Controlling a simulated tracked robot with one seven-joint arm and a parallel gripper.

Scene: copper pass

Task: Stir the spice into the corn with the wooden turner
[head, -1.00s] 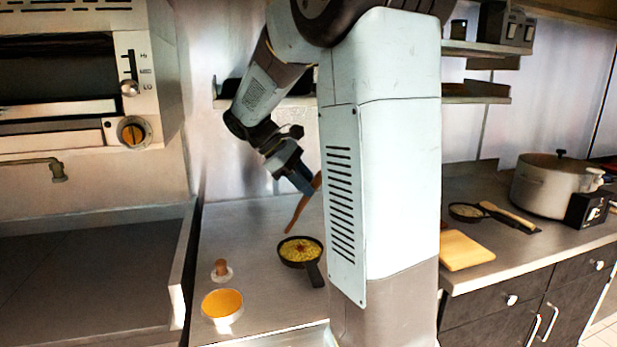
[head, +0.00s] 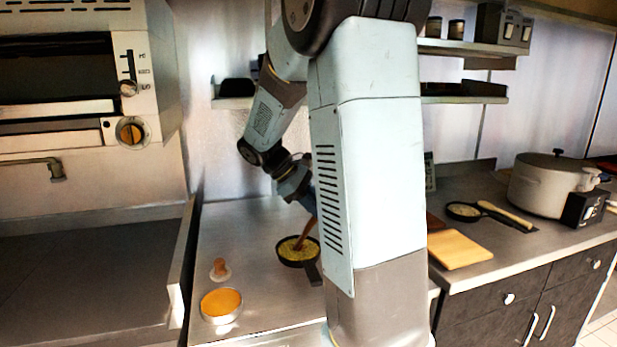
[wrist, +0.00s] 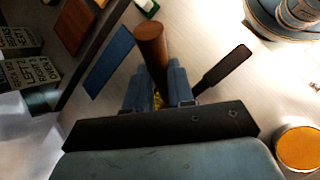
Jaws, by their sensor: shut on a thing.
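The small black pan (head: 284,262) stands on the steel counter with yellow-green corn (head: 287,251) in it. My gripper (head: 309,207) is above the pan, shut on the wooden turner (head: 303,240). The turner slants down and its lower end is in the corn. In the wrist view, the turner's round handle end (wrist: 150,35) rises between the two blue fingers of my gripper (wrist: 160,92). Only a bit of corn shows there between the fingers, and the pan's dark handle (wrist: 226,67) sticks out to the right. No separate patch of spice can be made out.
A bowl of orange stuff (head: 222,301) and a small wooden-knobbed item (head: 220,269) stand left of the pan. A cutting board (head: 459,250), another small pan (head: 463,211) and a large pot (head: 548,187) are on the right counter.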

